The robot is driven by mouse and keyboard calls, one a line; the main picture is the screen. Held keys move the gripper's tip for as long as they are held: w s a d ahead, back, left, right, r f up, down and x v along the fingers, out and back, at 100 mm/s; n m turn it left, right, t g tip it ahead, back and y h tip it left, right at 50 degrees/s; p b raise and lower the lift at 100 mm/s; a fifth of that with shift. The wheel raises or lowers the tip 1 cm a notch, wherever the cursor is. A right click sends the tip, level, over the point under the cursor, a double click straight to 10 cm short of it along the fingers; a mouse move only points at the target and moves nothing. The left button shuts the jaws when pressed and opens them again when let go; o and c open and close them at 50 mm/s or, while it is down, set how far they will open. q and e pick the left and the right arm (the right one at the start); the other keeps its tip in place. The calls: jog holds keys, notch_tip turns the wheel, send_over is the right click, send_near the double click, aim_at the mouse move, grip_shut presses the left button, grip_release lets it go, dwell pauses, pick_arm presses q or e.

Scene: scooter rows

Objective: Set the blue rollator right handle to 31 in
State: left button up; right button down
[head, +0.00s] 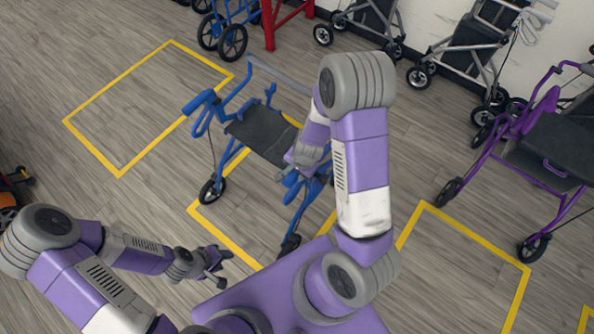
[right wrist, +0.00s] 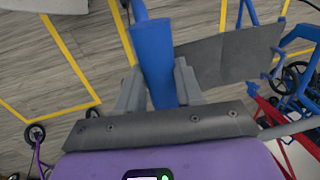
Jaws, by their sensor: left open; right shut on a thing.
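The blue rollator (head: 233,158) stands on the wood floor in front of me, with a dark seat (head: 255,133), a grey back strap and a blue handle at its left side in the head view. My right gripper (head: 292,174) is at its right side, partly hidden by my right arm. In the right wrist view, my right gripper (right wrist: 158,88) is shut on a blue tube (right wrist: 152,55) of the rollator, one finger on each side. The height marks are not readable. My left gripper (head: 218,268) is open and empty, low, apart from the rollator.
A purple rollator (head: 500,130) stands to the right. Grey rollators (head: 470,45) line the back wall, and a red frame (head: 270,25) is behind. Yellow floor lines (head: 118,172) mark bays; the left bay is empty.

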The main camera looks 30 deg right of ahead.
jog(key=shift+s+f, duration=0.2)
jog(key=c, duration=1)
grip_release()
jog(key=shift+c, duration=0.2)
jog(key=o, duration=0.3)
jog(key=shift+w, duration=0.2)
jog(key=p+v, duration=0.4)
jog(key=v, duration=0.3)
jog(key=shift+r, duration=0.25)
jog(key=shift+s, duration=0.2)
